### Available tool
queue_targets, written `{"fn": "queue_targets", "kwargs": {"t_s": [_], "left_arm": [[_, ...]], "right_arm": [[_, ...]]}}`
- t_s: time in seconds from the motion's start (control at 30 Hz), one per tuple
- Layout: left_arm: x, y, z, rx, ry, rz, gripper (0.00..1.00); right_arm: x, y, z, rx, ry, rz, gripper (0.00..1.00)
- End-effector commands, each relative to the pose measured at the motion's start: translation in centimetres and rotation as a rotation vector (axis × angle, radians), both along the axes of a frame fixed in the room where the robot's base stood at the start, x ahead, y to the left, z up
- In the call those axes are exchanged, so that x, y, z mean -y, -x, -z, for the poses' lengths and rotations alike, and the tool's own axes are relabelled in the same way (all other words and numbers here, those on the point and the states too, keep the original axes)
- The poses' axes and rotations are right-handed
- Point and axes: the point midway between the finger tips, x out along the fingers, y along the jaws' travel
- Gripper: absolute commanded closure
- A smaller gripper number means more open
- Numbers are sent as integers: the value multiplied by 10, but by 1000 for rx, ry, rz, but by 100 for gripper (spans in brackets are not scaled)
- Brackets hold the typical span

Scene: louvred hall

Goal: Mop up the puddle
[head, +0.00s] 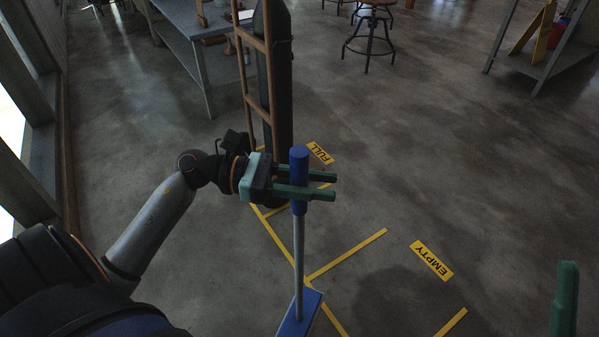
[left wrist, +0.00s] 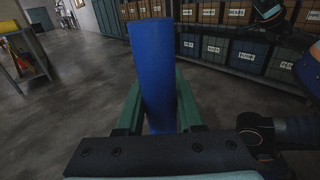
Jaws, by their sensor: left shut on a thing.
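A mop stands nearly upright in the head view, with a blue grip (head: 299,167), a grey pole (head: 298,255) and a blue head (head: 300,316) cut by the bottom edge. My left gripper (head: 333,186) is shut on the blue grip, with green fingers on both sides. The blue grip (left wrist: 155,70) also stands between its fingers in the left wrist view. One green finger of my right gripper (head: 565,300) shows at the lower right; its opening cannot be told. A darker floor patch (head: 395,298) lies right of the mop; I cannot tell whether it is the puddle.
Yellow floor lines with FULL (head: 319,153) and EMPTY (head: 432,261) labels mark the floor ahead. A tall dark cylinder in a wooden frame (head: 277,90) stands beyond my left gripper. A table (head: 185,20), a stool (head: 370,45) and a shelf (head: 535,70) stand farther back. The middle floor is open.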

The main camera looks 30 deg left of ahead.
Motion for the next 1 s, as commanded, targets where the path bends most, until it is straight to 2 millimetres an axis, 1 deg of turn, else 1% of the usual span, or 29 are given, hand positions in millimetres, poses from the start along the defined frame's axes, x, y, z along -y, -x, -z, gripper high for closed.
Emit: {"fn": "queue_targets", "kwargs": {"t_s": [0.17,0.5,0.6,1.0], "left_arm": [[0,0,11,5,3,-1,100],[0,0,46,5,3,-2,100],[0,0,52,4,4,-2,100],[0,0,54,5,3,-1,100]], "right_arm": [[-1,0,10,-5,-5,-9,36],[-3,-2,36,-24,-6,-20,36],[-4,-2,41,-25,-2,-18,36],[-4,-2,42,-26,2,-18,36]]}}
